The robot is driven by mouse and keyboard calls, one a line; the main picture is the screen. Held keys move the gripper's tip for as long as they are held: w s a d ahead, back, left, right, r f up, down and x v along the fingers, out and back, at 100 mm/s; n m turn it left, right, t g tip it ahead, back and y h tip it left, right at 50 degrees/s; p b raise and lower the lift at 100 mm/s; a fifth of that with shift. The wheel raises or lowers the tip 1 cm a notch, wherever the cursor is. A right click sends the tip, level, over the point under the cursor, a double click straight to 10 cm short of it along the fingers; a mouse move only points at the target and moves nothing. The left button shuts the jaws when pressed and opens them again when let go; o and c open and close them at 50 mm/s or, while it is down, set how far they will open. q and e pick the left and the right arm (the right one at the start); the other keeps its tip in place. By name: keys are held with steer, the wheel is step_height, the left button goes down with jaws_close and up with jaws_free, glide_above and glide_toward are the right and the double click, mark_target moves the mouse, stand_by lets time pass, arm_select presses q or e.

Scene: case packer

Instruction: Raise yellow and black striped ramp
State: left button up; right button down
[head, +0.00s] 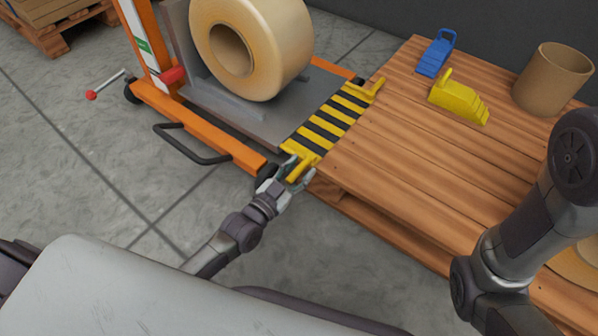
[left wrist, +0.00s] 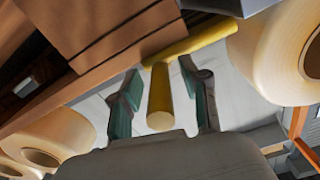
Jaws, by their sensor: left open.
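The yellow and black striped ramp (head: 330,122) lies flat between the grey platform of the orange lift and the edge of the wooden pallet deck. A yellow handle (head: 301,168) sticks out at its near end, and a yellow bracket (head: 373,88) is at its far end. My left gripper (head: 291,180) is open at the near handle. In the left wrist view the yellow handle (left wrist: 160,100) lies between the two spread fingers of the left gripper (left wrist: 163,82), with gaps on both sides. My right gripper is out of view.
A large tape roll (head: 280,50) stands on the grey lift platform (head: 222,105). On the wooden deck (head: 410,150) are a blue wedge (head: 435,57), a yellow wedge (head: 458,102) and a cardboard tube (head: 551,80). Bare floor (head: 80,160) lies left.

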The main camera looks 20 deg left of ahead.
arm_select(q)
jaws_close()
stand_by(0.3)
steer(key=shift+r, duration=0.1)
